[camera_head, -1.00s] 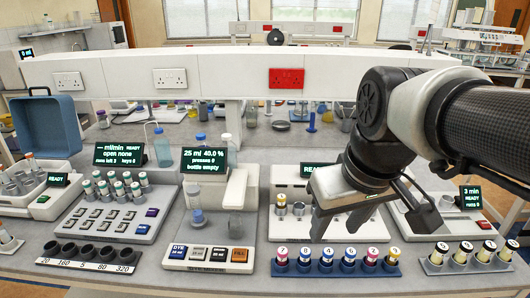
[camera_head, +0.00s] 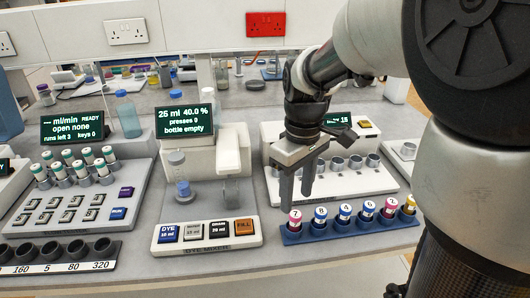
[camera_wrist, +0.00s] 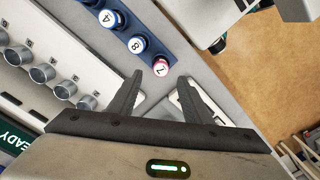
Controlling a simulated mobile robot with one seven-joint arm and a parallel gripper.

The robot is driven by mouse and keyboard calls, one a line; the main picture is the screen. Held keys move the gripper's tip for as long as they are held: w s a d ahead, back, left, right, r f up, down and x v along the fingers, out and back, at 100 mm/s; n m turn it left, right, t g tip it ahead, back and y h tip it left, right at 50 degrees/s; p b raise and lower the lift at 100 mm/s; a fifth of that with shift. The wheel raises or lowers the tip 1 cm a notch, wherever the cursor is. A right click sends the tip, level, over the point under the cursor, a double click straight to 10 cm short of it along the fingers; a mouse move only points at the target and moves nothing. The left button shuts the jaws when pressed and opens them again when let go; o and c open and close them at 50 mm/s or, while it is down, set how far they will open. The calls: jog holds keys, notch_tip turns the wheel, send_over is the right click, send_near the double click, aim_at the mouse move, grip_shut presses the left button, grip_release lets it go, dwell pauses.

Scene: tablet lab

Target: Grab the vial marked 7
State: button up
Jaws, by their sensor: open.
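The vial marked 7 (camera_head: 295,217) stands upright at the left end of a blue rack (camera_head: 340,231), with a white top and a reddish band. In the wrist view, vial 7 (camera_wrist: 160,67) shows between and just beyond my fingertips. My gripper (camera_head: 297,199) is open and empty, pointing down just above vial 7. In the wrist view, my gripper (camera_wrist: 160,76) has its two fingers apart, one to each side of the vial in the picture. I cannot tell the exact height gap. The blue-banded vial 8 (camera_head: 320,214) stands beside it.
Several more vials fill the blue rack to the right. A white device with metal cups (camera_head: 355,180) is behind it. A dispenser panel (camera_head: 207,238) with buttons stands to the left. The bench front edge is just before the rack.

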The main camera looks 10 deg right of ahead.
aim_at(296, 214)
jog(key=shift+s+f+b, duration=0.15)
jog(key=shift+f+b, duration=0.55)
jog(key=shift+f, duration=2.85)
jog(key=c, duration=1.1)
